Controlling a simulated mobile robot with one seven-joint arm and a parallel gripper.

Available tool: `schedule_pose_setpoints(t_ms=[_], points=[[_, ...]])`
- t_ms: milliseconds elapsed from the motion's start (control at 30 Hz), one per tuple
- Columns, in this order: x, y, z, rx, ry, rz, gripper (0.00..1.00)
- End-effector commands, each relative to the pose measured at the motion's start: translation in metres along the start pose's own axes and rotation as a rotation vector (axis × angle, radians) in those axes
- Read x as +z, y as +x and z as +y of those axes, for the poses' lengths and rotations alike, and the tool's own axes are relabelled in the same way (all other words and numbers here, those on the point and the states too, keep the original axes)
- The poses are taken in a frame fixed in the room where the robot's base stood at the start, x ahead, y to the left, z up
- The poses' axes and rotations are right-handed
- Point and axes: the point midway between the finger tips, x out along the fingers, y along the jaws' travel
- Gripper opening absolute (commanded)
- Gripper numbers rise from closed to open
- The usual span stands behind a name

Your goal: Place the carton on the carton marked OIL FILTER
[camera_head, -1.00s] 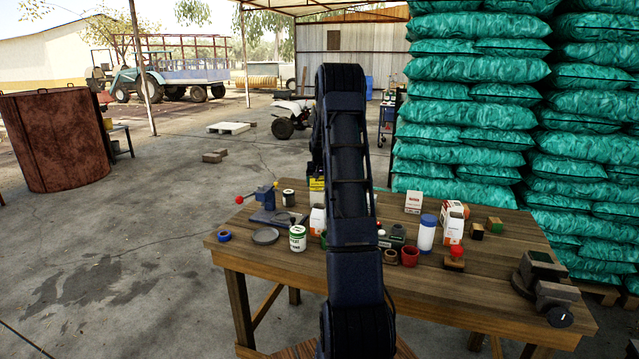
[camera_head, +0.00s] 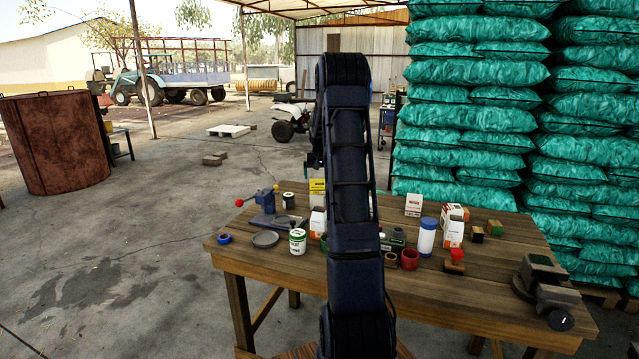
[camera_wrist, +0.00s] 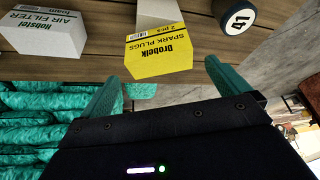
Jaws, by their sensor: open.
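My gripper (camera_wrist: 163,74) is open and empty. A white carton marked AIR FILTER (camera_wrist: 47,38) stands to its left. In the head view the yellow carton (camera_head: 317,186) stands at the table's back edge, partly behind my arm, which hides most of my gripper. White-and-orange cartons stand at the middle (camera_head: 318,223) and right (camera_head: 453,226), with a white-and-red one (camera_head: 413,205) behind. I cannot read OIL FILTER on any.
The wooden table (camera_head: 480,285) also holds a green-and-white can (camera_head: 297,241), a blue-capped bottle (camera_head: 427,236), a red cup (camera_head: 411,259) and vises at both ends. A dark round object (camera_wrist: 237,17) is near the right finger. Stacked teal sacks (camera_head: 465,120) rise behind the table.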

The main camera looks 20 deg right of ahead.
Motion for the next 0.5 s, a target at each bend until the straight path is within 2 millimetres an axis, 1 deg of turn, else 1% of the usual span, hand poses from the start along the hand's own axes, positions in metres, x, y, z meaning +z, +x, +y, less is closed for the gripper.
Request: schedule_pose_setpoints(t_ms=[33, 200, 400, 500], points=[[-0.001, -0.011, 0.0, 0.0, 0.0, 0.002, 1.0], [-0.001, -0.037, 0.0, 0.0, 0.0, 0.001, 1.0], [0.0, -0.052, 0.0, 0.0, 0.0, 0.001, 1.0], [0.004, -0.062, -0.004, -0.002, -0.005, 0.001, 1.0]])
